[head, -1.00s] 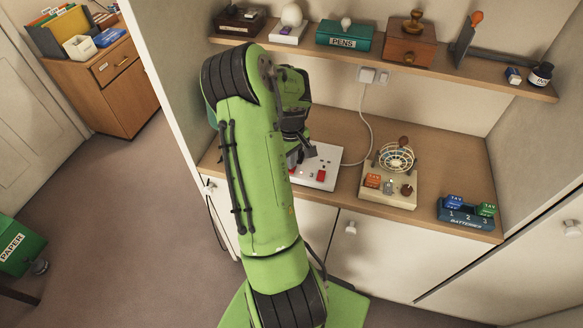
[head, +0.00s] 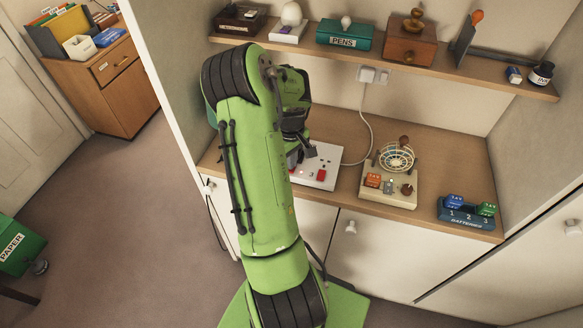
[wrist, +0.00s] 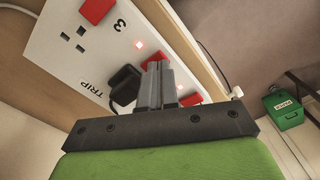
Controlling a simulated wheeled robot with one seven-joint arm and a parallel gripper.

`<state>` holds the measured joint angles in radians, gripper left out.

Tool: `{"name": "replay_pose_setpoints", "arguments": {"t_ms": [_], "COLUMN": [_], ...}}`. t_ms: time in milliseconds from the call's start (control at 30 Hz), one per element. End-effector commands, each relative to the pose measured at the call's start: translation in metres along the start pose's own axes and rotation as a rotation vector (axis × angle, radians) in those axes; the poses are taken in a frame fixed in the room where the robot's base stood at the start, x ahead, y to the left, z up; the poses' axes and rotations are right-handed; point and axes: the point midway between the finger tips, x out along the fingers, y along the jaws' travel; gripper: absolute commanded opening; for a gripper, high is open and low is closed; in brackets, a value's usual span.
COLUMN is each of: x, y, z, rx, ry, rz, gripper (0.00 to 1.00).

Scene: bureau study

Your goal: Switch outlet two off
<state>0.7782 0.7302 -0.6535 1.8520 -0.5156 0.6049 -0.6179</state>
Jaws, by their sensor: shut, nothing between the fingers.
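The white outlet strip (head: 327,158) lies on the desk, partly hidden behind my arm in the head view. In the wrist view the strip (wrist: 52,62) shows a socket marked 3, the word TRIP and a red switch (wrist: 97,9) near the 3. A black plug (wrist: 124,84) sits in the strip beside my fingers. Two more red switches show, one partly behind my fingertips (wrist: 155,60) and one beside my fingers (wrist: 191,100). Small lights glow near them. My gripper (wrist: 158,67) is shut and empty, its tips at the middle red switch. I cannot tell whether they touch it.
A cream device with a wire basket (head: 388,185) and a blue battery holder (head: 466,216) stand right of the strip. A white cable (head: 368,130) runs to the wall socket. A loaded shelf (head: 470,75) hangs above.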

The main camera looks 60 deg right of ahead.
Motion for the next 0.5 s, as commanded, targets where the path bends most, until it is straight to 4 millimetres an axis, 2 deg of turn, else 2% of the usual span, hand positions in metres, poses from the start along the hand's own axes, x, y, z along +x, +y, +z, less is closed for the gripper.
{"name": "replay_pose_setpoints", "arguments": {"t_ms": [500], "x": [0.0088], "y": [0.0000], "z": [0.0001], "rx": [0.000], "ry": [0.000], "rz": [0.000], "gripper": [0.00]}}
